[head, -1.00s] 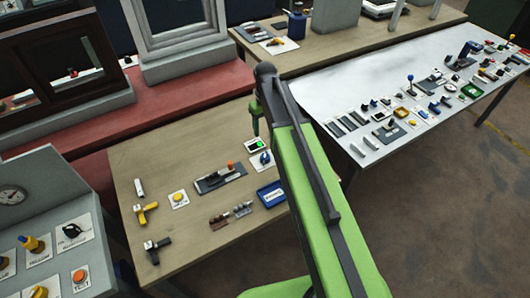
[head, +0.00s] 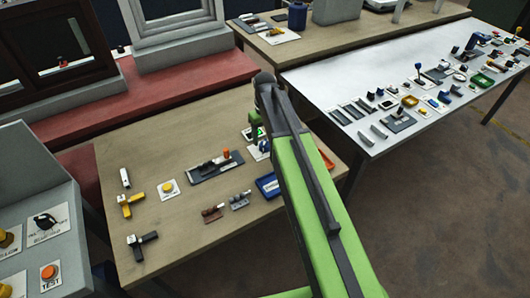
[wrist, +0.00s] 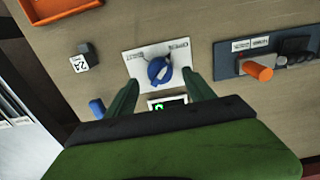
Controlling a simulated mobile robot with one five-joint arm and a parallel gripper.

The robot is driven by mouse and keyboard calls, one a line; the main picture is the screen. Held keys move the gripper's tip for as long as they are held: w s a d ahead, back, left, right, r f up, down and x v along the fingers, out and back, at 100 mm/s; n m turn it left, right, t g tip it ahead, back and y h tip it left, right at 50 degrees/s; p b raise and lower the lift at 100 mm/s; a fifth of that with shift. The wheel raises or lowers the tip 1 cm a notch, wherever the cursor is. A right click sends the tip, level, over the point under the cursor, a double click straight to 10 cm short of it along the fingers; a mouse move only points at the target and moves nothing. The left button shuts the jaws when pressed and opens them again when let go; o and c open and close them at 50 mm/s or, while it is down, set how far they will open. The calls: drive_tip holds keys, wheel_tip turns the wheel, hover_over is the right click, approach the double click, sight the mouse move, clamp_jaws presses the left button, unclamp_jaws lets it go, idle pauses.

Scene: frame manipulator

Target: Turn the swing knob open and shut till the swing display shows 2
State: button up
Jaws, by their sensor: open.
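The swing knob is a blue rounded knob (wrist: 159,70) on a white labelled plate (wrist: 140,57) in the wrist view; its label is too small to read. In the head view the knob (head: 264,147) shows partly beside my arm. The swing display (wrist: 168,103) is a small dark screen with green on it, partly covered by my gripper's body, so I cannot read its number. My gripper (wrist: 159,90) is open, its two green fingers apart, tips near the plate's lower edge on either side of the knob's line. I see no contact with the knob.
A dark panel with an orange knob (wrist: 258,70) lies right of the plate in the wrist view. A small numbered block (wrist: 84,58), a blue piece (wrist: 97,108) and an orange tray (wrist: 60,10) lie left. A blue tray (head: 268,187) is partly behind my arm.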

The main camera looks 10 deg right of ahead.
sight(265, 142)
wheel_tip(265, 142, down, 4)
drive_tip(key=shift+r+b, duration=0.1)
drive_tip(key=shift+b, duration=1.05)
drive_tip(key=shift+r, duration=0.1)
drive_tip(key=c, duration=1.2)
drive_tip(key=shift+d, duration=0.1)
clamp_jaws()
